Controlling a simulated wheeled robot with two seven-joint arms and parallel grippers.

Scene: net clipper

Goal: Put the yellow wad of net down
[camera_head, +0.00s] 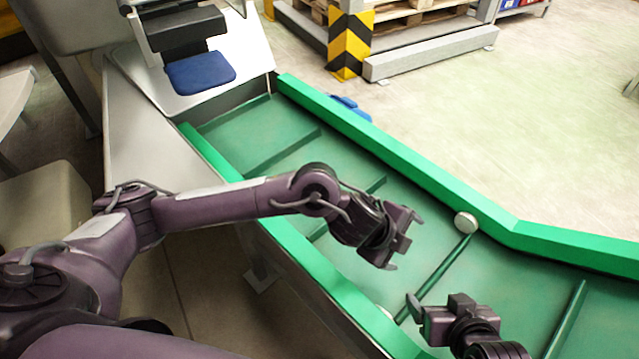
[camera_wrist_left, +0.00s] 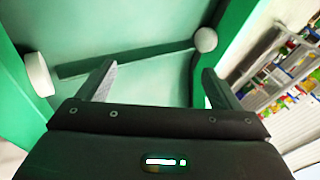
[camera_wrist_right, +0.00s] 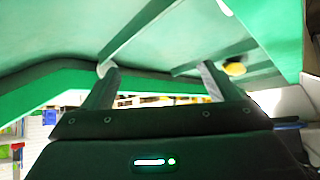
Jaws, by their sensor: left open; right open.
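No yellow wad of net can be made out in the head view. In the right wrist view a small yellow rounded thing (camera_wrist_right: 235,68) shows against the green belt, just right of the right-hand finger; I cannot tell whether it is net. My left gripper (camera_head: 403,242) is open and empty above the belt; its spread fingers also show in the left wrist view (camera_wrist_left: 160,85). My right gripper (camera_head: 432,308) is low over the belt at the lower right. In the right wrist view its fingers (camera_wrist_right: 158,77) are apart with nothing held between them.
The green conveyor (camera_head: 250,150) has raised cleats and bright green side walls. A white round piece (camera_head: 465,222) sits by its far wall; another (camera_wrist_left: 38,75) is by the opposite wall. A blue pad (camera_head: 200,73) lies at the upper left. A striped post (camera_head: 350,42) stands beyond.

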